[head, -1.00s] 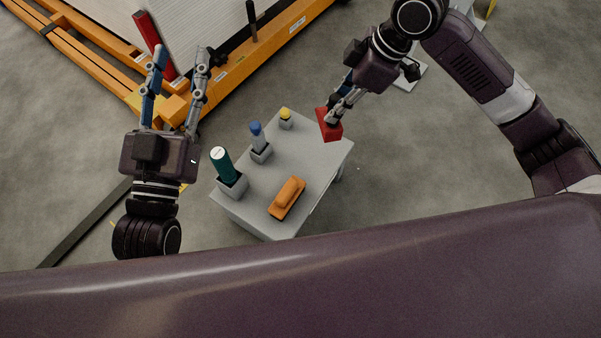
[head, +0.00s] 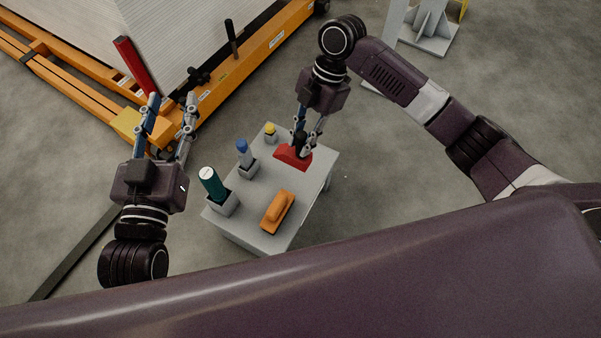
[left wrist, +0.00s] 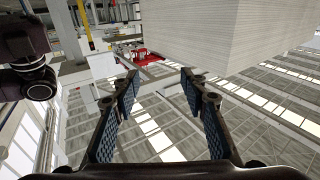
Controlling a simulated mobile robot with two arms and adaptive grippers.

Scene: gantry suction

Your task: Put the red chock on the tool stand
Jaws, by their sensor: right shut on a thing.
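The red chock (head: 288,156) is a wedge-like block at the far right part of the tool stand (head: 250,212), a small grey table. My right gripper (head: 303,146) points down and is shut on the chock's dark upper part. The chock looks on or just above the stand top; I cannot tell if it touches. My left gripper (head: 169,112) is open and empty, left of the stand near the orange frame. Its two spread fingers also show in the left wrist view (left wrist: 158,92).
On the stand are a green cylinder (head: 211,184), a blue-topped bottle (head: 243,150) and a yellow-topped item (head: 270,130) in grey holders, and an orange tool (head: 277,211). An orange wheeled frame (head: 236,75) with a pale sheet stack (head: 185,40) stands behind.

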